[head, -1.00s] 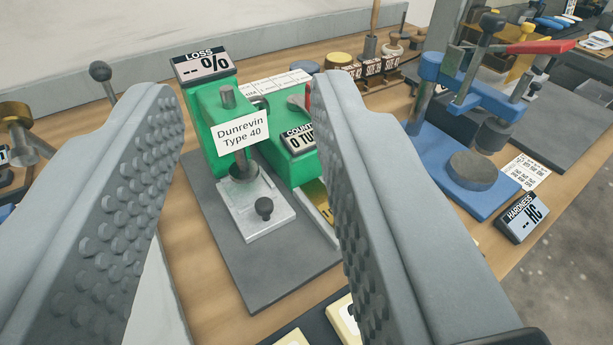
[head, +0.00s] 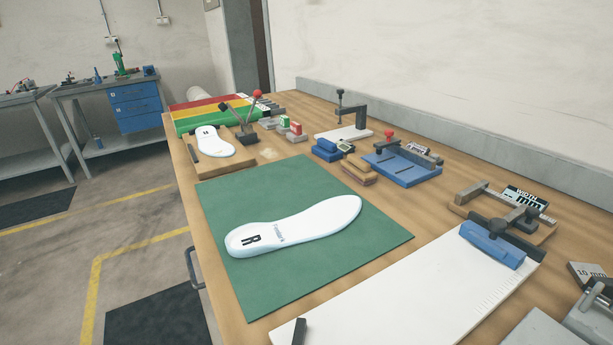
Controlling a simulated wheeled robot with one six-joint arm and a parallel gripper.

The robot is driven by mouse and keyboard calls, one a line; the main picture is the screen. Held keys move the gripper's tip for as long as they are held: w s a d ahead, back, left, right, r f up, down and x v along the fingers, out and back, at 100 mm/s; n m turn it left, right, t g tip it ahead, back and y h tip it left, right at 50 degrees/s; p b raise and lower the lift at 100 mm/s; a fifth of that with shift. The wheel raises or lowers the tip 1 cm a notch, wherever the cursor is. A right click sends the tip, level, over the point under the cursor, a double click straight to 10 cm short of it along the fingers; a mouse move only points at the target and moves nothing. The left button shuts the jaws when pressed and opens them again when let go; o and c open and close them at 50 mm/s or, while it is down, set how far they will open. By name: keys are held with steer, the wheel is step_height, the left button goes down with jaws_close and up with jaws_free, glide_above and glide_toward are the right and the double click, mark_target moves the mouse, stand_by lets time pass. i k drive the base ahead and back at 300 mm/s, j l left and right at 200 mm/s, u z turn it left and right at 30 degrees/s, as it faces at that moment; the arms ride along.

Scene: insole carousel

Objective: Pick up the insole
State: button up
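A white insole (head: 300,226) marked with a black R lies flat on a green mat (head: 375,265) in the middle of the head view.
A white measuring board (head: 400,310) with a blue slider (head: 492,245) lies right of the mat. A blue fixture (head: 405,165), a clamp stand (head: 350,120) and coloured trays (head: 215,112) stand behind. The wooden bench (head: 205,205) ends at the left.

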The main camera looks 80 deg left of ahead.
mark_target(331, 216)
steer(key=u, duration=1.9)
